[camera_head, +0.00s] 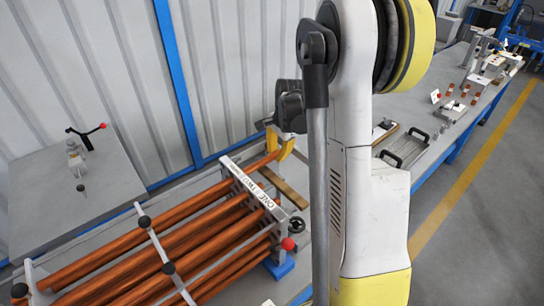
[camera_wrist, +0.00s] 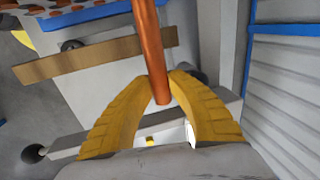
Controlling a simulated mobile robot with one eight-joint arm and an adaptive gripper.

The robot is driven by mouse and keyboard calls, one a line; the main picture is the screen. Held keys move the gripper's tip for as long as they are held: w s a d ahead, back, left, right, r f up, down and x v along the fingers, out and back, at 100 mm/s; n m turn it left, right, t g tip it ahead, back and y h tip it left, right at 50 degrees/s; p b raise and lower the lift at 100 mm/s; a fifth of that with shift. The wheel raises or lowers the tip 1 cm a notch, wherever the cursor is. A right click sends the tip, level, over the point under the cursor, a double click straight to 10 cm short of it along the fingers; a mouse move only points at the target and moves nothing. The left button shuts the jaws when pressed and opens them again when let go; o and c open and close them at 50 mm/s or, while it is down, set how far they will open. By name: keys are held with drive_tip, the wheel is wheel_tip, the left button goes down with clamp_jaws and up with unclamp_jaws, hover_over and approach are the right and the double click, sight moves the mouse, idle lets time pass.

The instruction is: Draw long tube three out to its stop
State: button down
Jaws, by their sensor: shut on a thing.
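Several long copper tubes (camera_head: 140,247) lie side by side in a rack at the lower left of the head view. Their ends pass through a metal end plate (camera_head: 236,176) with a lettered white strip (camera_head: 252,186), only partly readable. My gripper (camera_head: 280,148) has yellow fingers shut on the end of the rearmost copper tube (camera_head: 262,161), which sticks out past the plate farther than its neighbours. I cannot read this tube's number. In the wrist view the tube (camera_wrist: 152,45) runs up from between my two yellow fingers (camera_wrist: 160,90).
A clamp bar with black knobs (camera_head: 154,240) crosses the tubes. A red knob (camera_head: 288,244) and a black handwheel (camera_head: 297,226) sit at the rack's near right. A wooden strip (camera_head: 284,188) lies beside my gripper. The corrugated wall (camera_head: 235,60) is close behind.

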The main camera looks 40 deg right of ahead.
drive_tip(key=shift+d, duration=0.2)
drive_tip(key=c, duration=1.4)
unclamp_jaws()
drive_tip(key=shift+o, duration=0.7)
drive_tip(key=shift+d+f, duration=0.1)
drive_tip(key=shift+d, duration=0.05)
wheel_tip(320, 180, up, 12)
drive_tip(key=s, duration=0.2)
drive_tip(key=shift+s, duration=0.2)
